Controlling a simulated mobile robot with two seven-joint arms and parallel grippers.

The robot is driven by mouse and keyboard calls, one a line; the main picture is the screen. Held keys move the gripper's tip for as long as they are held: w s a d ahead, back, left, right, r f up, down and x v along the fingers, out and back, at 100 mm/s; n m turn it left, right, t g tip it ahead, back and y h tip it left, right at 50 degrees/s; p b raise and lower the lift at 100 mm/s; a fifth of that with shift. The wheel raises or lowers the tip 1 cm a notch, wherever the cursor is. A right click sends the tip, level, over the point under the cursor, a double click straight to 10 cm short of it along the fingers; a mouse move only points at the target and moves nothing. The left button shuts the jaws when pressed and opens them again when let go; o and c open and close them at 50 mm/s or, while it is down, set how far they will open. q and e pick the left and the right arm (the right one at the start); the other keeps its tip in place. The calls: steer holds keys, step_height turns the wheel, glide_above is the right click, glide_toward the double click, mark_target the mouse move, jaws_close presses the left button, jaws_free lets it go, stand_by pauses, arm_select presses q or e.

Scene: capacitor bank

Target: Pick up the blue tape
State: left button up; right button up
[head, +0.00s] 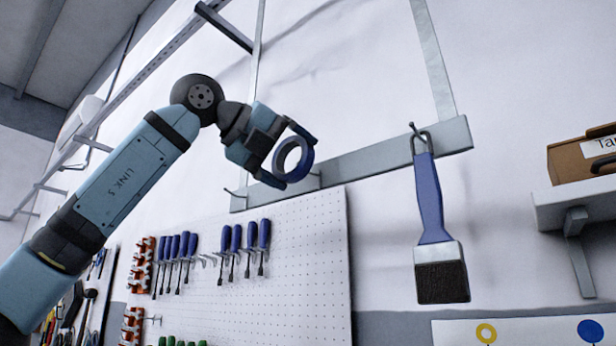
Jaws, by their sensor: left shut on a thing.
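The blue tape (306,162) is a ring-shaped roll, blue on the outside with a pale grey inner face. My left gripper (296,157) is shut on the tape and holds it up in front of the wall, just before the metal rail. The fingers sit at the upper and lower edges of the roll. Whether the tape touches a hook behind it I cannot tell. My right gripper is not in the head view.
A blue-handled brush (430,200) hangs from a hook on the metal rail (375,160). A white pegboard (300,235) below carries several screwdrivers (250,238). A brown box (575,160) stands on a shelf (570,200) at the right.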

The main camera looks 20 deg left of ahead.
arm_select(q)
steer(key=s+a+b, duration=0.2)
steer(key=s+a, duration=0.6)
steer(key=s, duration=0.3)
steer(key=shift+s+a, duration=0.25)
steer(key=shift+s, duration=0.05)
